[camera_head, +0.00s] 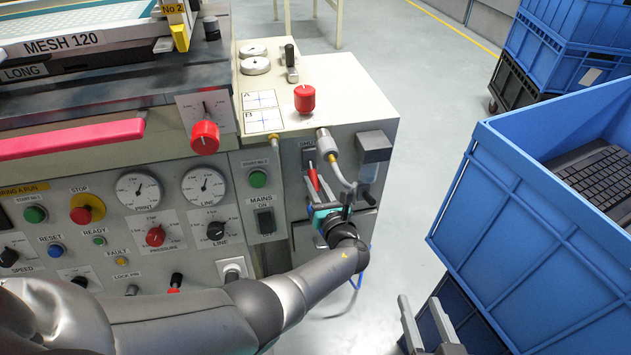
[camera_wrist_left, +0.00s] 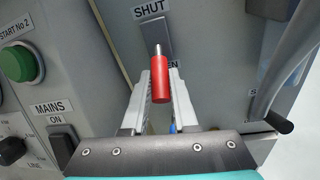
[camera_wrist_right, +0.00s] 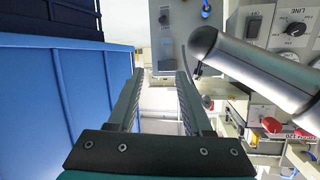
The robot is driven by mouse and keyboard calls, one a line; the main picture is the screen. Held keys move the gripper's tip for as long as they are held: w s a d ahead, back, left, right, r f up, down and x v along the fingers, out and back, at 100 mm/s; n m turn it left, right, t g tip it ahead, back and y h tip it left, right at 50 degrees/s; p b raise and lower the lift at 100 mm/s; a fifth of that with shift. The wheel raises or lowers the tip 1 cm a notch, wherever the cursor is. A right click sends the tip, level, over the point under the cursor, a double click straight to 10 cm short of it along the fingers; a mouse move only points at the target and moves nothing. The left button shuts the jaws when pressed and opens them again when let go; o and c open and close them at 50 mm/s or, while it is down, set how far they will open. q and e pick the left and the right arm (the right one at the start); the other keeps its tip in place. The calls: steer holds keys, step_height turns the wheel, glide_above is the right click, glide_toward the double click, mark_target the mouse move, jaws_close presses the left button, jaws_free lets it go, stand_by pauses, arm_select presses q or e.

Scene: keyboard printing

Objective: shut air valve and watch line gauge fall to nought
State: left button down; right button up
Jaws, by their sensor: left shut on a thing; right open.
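The air valve's red lever (camera_head: 313,178) is on the machine's right front, below the SHUT label (camera_wrist_left: 149,9). In the left wrist view the red lever (camera_wrist_left: 160,80) points down, away from SHUT; a label ending in "EN" is partly hidden behind it. My left gripper (camera_head: 323,206) is shut on the lever, one finger on each side of it in the left wrist view (camera_wrist_left: 160,88). The line gauge (camera_head: 203,186) is a white round dial; its needle seems to point roughly upward, too small to read. My right gripper (camera_head: 418,302) is open and empty, low beside the blue crate.
A blue crate (camera_head: 520,190) with keyboards (camera_head: 600,175) stands at the right, with more crates (camera_head: 575,60) behind. The print gauge (camera_head: 138,190) and the mains switch (camera_head: 265,222) lie to the left.

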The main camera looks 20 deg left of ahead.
mark_target(312, 174)
arm_select(q)
steer(key=shift+a+r+g+p, duration=0.1)
steer(key=shift+r+g+p, duration=0.2)
steer(key=shift+p, duration=0.35)
steer(key=shift+r+h+p, duration=0.15)
steer(key=shift+h+p, duration=0.15)
steer(key=shift+p, duration=0.3)
steer(key=r+g+p, duration=0.1)
steer(key=p, duration=0.2)
steer(key=shift+s+r+h, duration=0.1)
steer(key=shift+h, duration=0.3)
arm_select(e)
steer(key=s+d+f+g+h, duration=0.3)
steer(key=s+d+g+h, duration=0.15)
steer(key=d+g, duration=0.4)
arm_select(q)
steer(key=r+g+h+p, duration=0.1)
steer(key=g+p, duration=0.1)
steer(key=p, duration=0.4)
steer(key=shift+r+h, duration=0.1)
steer(key=shift+h, duration=0.2)
arm_select(e)
steer(key=s+d+f+g, duration=0.1)
steer(key=s+f, duration=0.4)
steer(key=f, duration=0.6)
steer(key=shift+d+f+g, duration=0.2)
steer(key=shift+f+g, duration=0.05)
steer(key=shift+g, duration=0.3)
